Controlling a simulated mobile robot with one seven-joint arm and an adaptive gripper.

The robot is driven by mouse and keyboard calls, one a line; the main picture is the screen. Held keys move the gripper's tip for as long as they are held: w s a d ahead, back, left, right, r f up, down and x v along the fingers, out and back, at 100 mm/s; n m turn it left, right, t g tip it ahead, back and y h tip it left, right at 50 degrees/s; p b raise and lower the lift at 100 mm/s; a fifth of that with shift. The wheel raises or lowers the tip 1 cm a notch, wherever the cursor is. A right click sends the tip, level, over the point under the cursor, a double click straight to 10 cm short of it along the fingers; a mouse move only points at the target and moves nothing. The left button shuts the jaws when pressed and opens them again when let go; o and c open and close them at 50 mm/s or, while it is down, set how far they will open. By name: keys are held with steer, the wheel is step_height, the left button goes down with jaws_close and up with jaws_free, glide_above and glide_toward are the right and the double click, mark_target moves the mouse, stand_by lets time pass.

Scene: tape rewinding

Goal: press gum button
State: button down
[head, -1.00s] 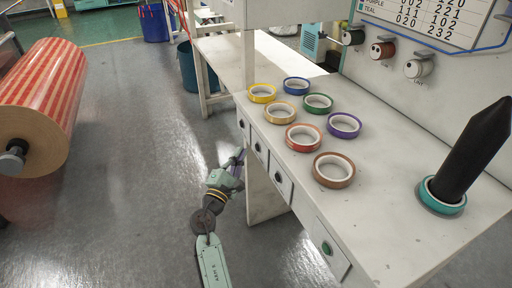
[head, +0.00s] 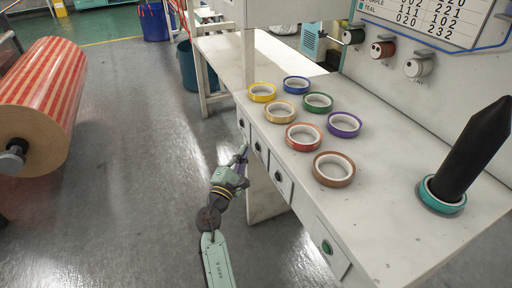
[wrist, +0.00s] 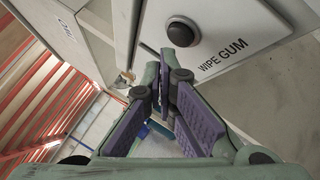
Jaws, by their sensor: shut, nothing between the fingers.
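The gum button is a round black knob (wrist: 181,33) on a white panel lettered "WIPE GUM" (wrist: 222,55) in the wrist view. My gripper (wrist: 167,88) is shut and empty, its purple-padded fingers converging just below the button in that picture. A gap shows between the fingertips and the button; I cannot judge its depth. In the head view my gripper (head: 241,156) is beside the bench's front face, near the row of button panels. Dark buttons (head: 278,176) show there, but their lettering is too small to read.
The white bench (head: 390,210) carries several coloured tape rolls, including a brown one (head: 333,169), and a black cone (head: 474,150) in a teal roll (head: 442,195). A green button (head: 326,248) is on the nearest front panel. A striped roll (head: 45,95) stands left; the floor between is clear.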

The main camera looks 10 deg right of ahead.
stand_by(0.7)
steer(key=shift+w+d, duration=0.15)
steer(key=shift+d, duration=0.25)
steer(key=shift+w+d, duration=0.1)
steer(key=shift+d, duration=0.3)
stand_by(0.7)
steer(key=shift+a, duration=0.15)
steer(key=shift+s+a, duration=0.25)
steer(key=shift+a, duration=0.35)
steer(key=shift+a, duration=0.1)
steer(key=a, duration=0.1)
steer(key=s+a, duration=0.1)
steer(key=a, duration=0.1)
steer(key=a+b, duration=0.1)
steer(key=shift+s+a, duration=0.3)
stand_by(0.6)
